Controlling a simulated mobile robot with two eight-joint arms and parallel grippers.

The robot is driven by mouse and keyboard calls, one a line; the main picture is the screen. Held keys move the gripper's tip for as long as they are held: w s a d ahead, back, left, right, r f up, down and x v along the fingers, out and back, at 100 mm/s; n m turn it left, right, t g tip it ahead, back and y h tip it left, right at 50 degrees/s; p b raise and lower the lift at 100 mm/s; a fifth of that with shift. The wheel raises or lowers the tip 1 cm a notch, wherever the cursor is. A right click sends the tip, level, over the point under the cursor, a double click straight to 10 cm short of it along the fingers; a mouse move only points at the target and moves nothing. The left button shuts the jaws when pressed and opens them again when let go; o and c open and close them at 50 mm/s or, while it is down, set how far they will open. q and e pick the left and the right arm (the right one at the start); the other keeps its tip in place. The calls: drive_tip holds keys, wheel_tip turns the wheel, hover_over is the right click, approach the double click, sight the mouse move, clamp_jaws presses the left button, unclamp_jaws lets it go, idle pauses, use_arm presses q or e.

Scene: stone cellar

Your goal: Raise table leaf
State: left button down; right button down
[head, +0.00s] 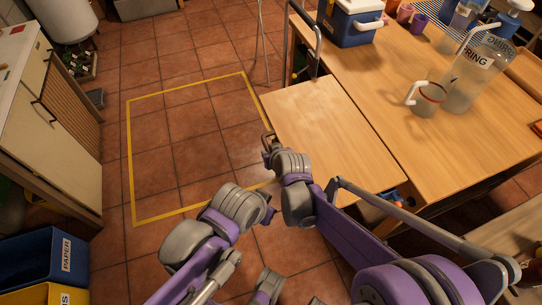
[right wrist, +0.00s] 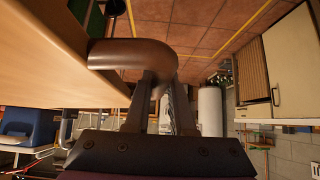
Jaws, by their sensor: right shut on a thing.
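The wooden table leaf (head: 325,125) shows at the near left side of the table (head: 440,160). It looks roughly flat and close to level with the tabletop; I cannot tell whether it is fully level. My right gripper (head: 268,142) is at the leaf's outer edge, shut on the handle there. In the right wrist view the brown curved metal handle (right wrist: 130,54) sits between the fingers of my gripper (right wrist: 155,85), beside the leaf's pale wood (right wrist: 40,60). My left gripper (head: 270,213) is low over the floor, apart from the leaf; its jaws are unclear.
A yellow floor outline (head: 130,160) encloses clear tiles left of the leaf. A blue cooler (head: 345,25), a mug (head: 428,98) and a clear jug (head: 470,80) stand on the table. A cabinet (head: 55,120) and a blue paper bin (head: 40,260) are at left.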

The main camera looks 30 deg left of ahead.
drive_tip(key=shift+r, duration=0.4)
drive_tip(key=c, duration=0.8)
unclamp_jaws()
drive_tip(key=shift+o, duration=0.2)
drive_tip(key=p+v, duration=0.1)
drive_tip(key=v, duration=0.9)
drive_tip(key=shift+s+d+r, duration=0.15)
drive_tip(key=shift+s+r, duration=0.1)
drive_tip(key=shift+d, duration=0.1)
